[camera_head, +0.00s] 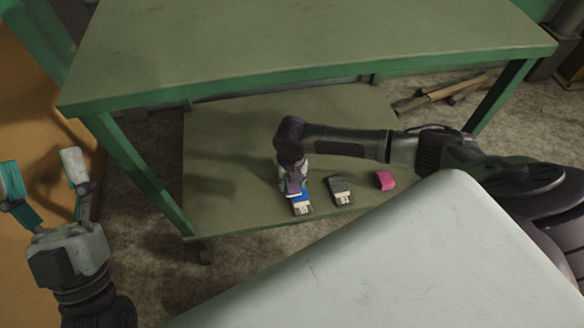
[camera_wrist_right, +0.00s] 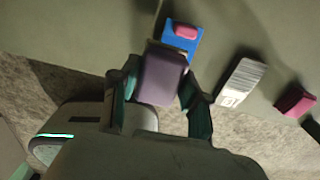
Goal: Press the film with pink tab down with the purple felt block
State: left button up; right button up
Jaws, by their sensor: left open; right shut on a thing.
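My right gripper (camera_head: 293,178) is shut on the purple felt block (camera_wrist_right: 162,76), held between its fingers in the right wrist view. The block (camera_head: 292,188) is over the upper part of a small device with a blue face (camera_head: 299,196) on the lower shelf. In the right wrist view the blue film (camera_wrist_right: 170,48) carries a pink tab (camera_wrist_right: 186,31), and the block overlaps its near part. I cannot tell whether block and film touch. The pink tab is not clear in the head view. My left gripper (camera_head: 42,172) is open and empty, far left of the shelf.
A grey device with a white label (camera_head: 342,191) lies right of the blue one, and a pink block (camera_head: 385,180) lies further right. The green table top (camera_head: 300,40) overhangs the lower shelf (camera_head: 225,150). The shelf's left part is clear.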

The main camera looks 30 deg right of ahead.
jog(key=shift+r+p, duration=0.5)
jog(key=shift+p, duration=0.05)
jog(key=shift+r+p, duration=0.25)
jog(key=shift+p, duration=0.05)
jog(key=shift+r+p, duration=0.2)
jog(key=shift+p, duration=0.1)
jog(key=shift+r+p, duration=0.2)
jog(key=shift+p, duration=0.1)
jog(key=shift+r, duration=0.25)
pick_arm(q)
jog(key=w+f+g+y, duration=0.2)
jog(key=f+g, duration=0.3)
jog(key=f, duration=0.3)
jog(key=w+f+g+y+p, duration=0.1)
jog(key=f+g+y, duration=0.1)
jog(key=f+g, duration=0.4)
jog(key=shift+w+a+f+n+g+y, duration=0.3)
jog(key=shift+w+f, duration=0.1)
jog(key=shift+f, duration=0.9)
pick_arm(e)
jog(key=shift+r, duration=0.3)
